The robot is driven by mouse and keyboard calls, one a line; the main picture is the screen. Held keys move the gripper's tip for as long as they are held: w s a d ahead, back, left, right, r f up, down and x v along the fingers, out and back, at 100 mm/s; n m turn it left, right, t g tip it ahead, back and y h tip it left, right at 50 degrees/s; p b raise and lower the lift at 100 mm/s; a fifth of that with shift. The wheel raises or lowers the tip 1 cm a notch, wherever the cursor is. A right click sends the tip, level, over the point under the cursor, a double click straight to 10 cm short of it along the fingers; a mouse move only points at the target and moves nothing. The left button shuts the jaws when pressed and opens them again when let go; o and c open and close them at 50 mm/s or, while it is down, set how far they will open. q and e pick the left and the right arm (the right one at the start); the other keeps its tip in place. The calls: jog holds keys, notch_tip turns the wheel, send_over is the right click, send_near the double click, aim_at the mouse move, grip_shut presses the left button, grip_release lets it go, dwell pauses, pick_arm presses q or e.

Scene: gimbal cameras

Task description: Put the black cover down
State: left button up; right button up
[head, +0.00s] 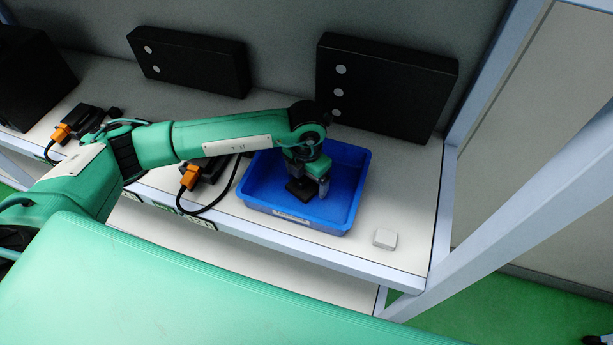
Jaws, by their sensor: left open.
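A black piece that looks like the black cover (299,190) is in the blue tray (350,192), low and near its middle. My left gripper (312,184) reaches down into the tray from above, with its jaws open right at the black piece. The gripper hides part of the piece, and I cannot tell whether they touch. My right gripper is not in view.
The tray sits on a white shelf (412,215) with a front edge. A small white block (385,238) lies right of it. Black boxes (385,85) stand behind. Black devices with orange plugs (190,176) and cables lie left. A frame post (447,195) bounds the right.

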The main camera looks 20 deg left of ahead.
pick_arm(q)
notch_tip(320, 180, up, 11)
jog(key=b, duration=0.4)
jog(key=shift+r, duration=0.55)
